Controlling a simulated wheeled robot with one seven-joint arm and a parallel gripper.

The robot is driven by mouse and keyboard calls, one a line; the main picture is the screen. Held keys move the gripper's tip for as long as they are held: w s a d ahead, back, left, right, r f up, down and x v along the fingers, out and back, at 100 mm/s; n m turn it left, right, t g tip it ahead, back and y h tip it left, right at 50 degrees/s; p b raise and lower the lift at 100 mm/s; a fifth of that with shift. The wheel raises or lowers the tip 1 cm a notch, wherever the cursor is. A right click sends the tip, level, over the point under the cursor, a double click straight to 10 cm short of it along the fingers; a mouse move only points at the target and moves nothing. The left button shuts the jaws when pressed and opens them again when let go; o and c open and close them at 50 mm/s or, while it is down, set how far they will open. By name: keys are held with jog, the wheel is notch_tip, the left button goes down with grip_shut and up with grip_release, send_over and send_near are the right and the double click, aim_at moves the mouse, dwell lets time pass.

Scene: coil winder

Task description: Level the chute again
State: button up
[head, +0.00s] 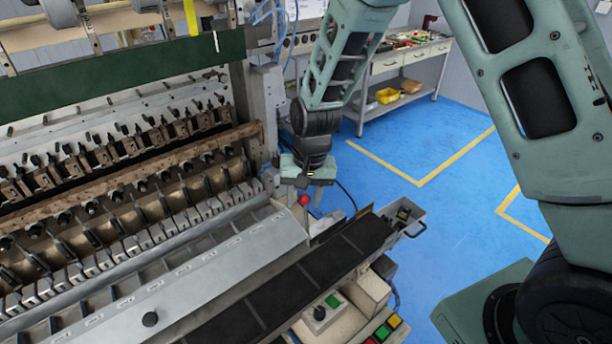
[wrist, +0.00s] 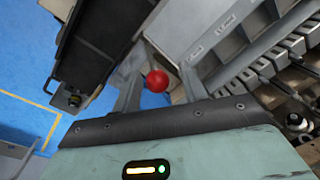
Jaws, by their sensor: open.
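My gripper (head: 305,187) hangs from the arm at the right end of the machine, pointing down. It is open. A red ball knob (head: 304,199) is just below its fingers. In the wrist view the red knob (wrist: 157,81) lies between the two fingers (wrist: 160,83), with a gap on each side. The long sloped metal panel with small labels, which looks like the chute (head: 215,262), runs along the machine's front; it also shows in the wrist view (wrist: 207,45). I cannot tell its exact tilt. The knob's stem is mostly hidden.
A dark belt-like strip (head: 290,285) runs in front of the panel, with a small tray (head: 403,213) at its right end. A control box with coloured buttons (head: 385,330) is below. A bench (head: 408,62) stands behind. The blue floor (head: 450,190) on the right is clear.

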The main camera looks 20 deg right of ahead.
notch_tip(320, 180, up, 17)
jog(key=d+b, duration=0.1)
jog(key=b, duration=0.3)
jog(key=shift+s+d, duration=0.3)
jog(key=shift+f, duration=0.1)
jog(key=s+a+f+n+b, duration=0.2)
jog(key=s+f+n, duration=0.1)
jog(key=s, duration=0.5)
jog(key=s+a+f+n+b, duration=0.2)
jog(key=s+f+n, duration=0.2)
jog(key=s, duration=0.4)
jog(key=s+a+f+n+b, duration=0.2)
jog(key=s+f+n, duration=0.2)
jog(key=s, duration=0.5)
jog(key=shift+f+h, duration=0.3)
jog(key=shift+f, duration=0.35)
dwell(0.8)
